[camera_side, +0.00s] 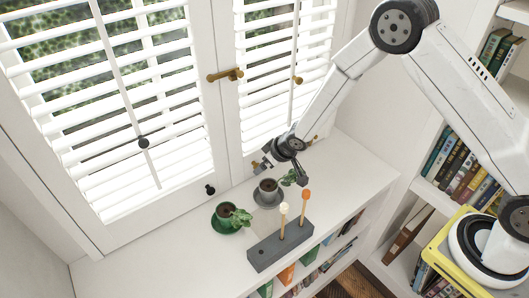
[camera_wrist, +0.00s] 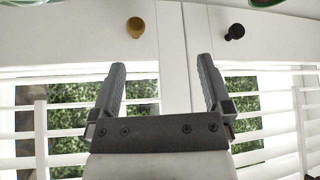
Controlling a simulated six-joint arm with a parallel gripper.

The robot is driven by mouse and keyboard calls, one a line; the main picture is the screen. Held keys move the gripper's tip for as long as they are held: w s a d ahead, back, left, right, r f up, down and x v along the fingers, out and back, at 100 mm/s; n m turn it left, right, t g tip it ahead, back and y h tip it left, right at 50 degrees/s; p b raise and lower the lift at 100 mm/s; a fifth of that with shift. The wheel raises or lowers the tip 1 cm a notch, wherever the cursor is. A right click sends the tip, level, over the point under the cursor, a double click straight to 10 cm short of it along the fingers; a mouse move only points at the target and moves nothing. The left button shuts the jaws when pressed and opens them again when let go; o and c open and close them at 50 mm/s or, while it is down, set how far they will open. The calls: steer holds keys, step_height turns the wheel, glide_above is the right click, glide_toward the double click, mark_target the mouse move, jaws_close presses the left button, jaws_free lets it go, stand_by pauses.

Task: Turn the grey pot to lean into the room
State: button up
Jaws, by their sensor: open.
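The grey pot (camera_side: 268,187) stands upright on a dark grey saucer (camera_side: 267,200) on the white sill, in the side view. My gripper (camera_side: 281,168) is just above and behind the pot, close to the window. In the wrist view, my gripper (camera_wrist: 161,64) is open, with nothing between its fingers. The grey pot cannot be made out in the wrist view; only green rims are cut off at its top edge.
A green pot (camera_side: 226,209) with a plant stands on a green saucer to the left. In front, a grey block (camera_side: 280,246) holds two upright sticks with cream and orange tips. Shuttered windows (camera_side: 110,95) with knobs rise behind. The sill's right end (camera_side: 365,172) is clear.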

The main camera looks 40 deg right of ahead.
steer(key=shift+s+d+r+n+y, duration=0.15)
steer(key=shift+d+r+n, duration=0.1)
steer(key=shift+r, duration=0.35)
steer(key=shift+s+d+r+n+y, duration=0.15)
steer(key=shift+r+n, duration=0.1)
steer(key=shift+r, duration=0.3)
steer(key=shift+r, duration=0.25)
steer(key=shift+d, duration=0.1)
steer(key=s+d+r+m+g+h, duration=0.1)
steer(key=s+d+r+m+h, duration=0.1)
steer(key=s+d+r, duration=0.55)
steer(key=s+r+m+g, duration=0.1)
steer(key=s+r, duration=0.1)
steer(key=s, duration=0.5)
steer(key=s+r+m+g, duration=0.1)
steer(key=s+r, duration=0.2)
steer(key=s, duration=0.5)
steer(key=shift+s+d+r+g, duration=0.2)
steer(key=shift+d+g, duration=0.1)
steer(key=shift+g, duration=0.1)
